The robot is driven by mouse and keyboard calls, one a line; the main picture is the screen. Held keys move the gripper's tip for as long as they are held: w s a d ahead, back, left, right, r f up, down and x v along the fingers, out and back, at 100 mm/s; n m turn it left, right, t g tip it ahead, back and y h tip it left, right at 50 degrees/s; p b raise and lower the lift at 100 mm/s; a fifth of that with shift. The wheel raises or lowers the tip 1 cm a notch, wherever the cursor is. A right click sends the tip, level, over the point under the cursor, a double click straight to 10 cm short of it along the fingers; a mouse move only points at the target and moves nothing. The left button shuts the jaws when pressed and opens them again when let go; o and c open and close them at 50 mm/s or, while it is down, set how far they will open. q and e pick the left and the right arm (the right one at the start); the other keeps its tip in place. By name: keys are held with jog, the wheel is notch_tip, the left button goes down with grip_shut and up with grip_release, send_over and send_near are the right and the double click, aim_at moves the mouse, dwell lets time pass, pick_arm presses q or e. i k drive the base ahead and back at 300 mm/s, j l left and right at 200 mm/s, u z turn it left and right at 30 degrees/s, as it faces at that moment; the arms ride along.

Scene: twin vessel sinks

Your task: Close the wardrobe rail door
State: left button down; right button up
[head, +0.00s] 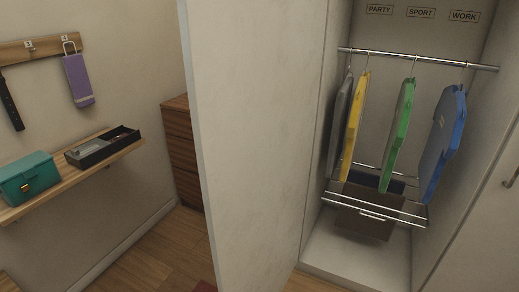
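The wardrobe door (255,150) is a tall pale panel in the middle of the head view. It stands wide open, swung out from the left side of the wardrobe. The open wardrobe (408,35) shows a metal rail (420,58) with grey (339,125), yellow (354,125), green (398,135) and blue (443,145) garments hanging from it. The door's top and lower end are cut off by the frame, and I see no handle on its visible face. Neither of my grippers is in view.
A dark box (365,218) and metal bars (375,208) sit low in the wardrobe. On the left, a wooden shelf (75,178) holds a teal box (28,178) and a black tray (103,147). A wooden drawer unit (182,150) stands behind the door. Some floor (165,250) is clear.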

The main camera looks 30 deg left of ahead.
aim_at(252, 68)
jog(key=j+z, duration=0.45)
jog(key=j, duration=1.35)
